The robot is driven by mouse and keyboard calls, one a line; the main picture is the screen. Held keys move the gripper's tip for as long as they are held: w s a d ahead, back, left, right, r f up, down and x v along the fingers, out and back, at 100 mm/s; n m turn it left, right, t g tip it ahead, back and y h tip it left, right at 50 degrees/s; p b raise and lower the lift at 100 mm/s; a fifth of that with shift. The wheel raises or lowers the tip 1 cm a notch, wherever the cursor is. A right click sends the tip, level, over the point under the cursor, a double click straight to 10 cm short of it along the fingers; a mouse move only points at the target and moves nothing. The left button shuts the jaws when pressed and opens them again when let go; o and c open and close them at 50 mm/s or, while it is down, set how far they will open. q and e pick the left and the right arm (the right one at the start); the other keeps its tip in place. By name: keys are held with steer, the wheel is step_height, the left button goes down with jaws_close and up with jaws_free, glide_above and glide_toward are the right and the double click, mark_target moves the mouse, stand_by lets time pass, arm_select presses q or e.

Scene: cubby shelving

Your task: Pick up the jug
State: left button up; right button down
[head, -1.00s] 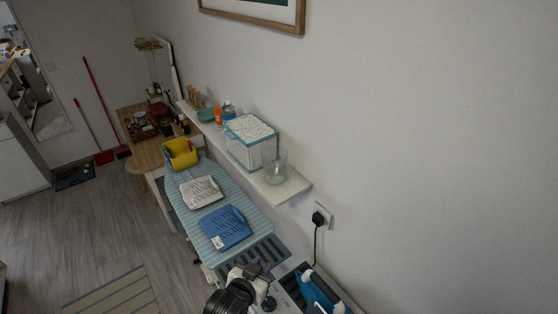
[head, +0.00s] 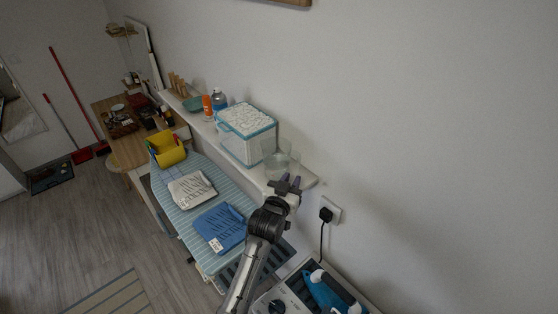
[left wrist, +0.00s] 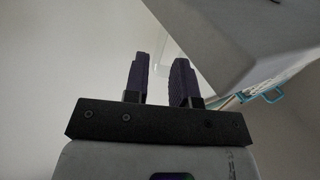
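The clear glass jug (head: 278,164) stands at the near end of the white wall shelf (head: 302,185), beside a lidded storage box. My left gripper (head: 288,184) is just in front of the shelf's near end, low beside the jug in the head view. Its two dark fingers are apart with nothing between them, as the left wrist view (left wrist: 160,78) shows. The gripper overlaps the jug's lower edge in the head view; I cannot tell any contact. My right gripper is not in view.
The storage box (head: 240,143) stands left of the jug. In the left wrist view the shelf's end (left wrist: 235,45) is close at upper right. Below are an ironing board (head: 187,205) with folded clothes and a blue iron (head: 325,292). A plug (head: 326,214) sits in the wall.

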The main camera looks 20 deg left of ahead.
mark_target(297, 169)
arm_select(q)
steer(key=shift+w+a+p, duration=0.2)
steer(key=shift+w+p, duration=0.35)
steer(key=shift+w, duration=1.8)
steer(key=shift+w+f, duration=0.1)
steer(key=shift+w, duration=0.8)
steer(key=shift+c, duration=0.2)
jaws_close()
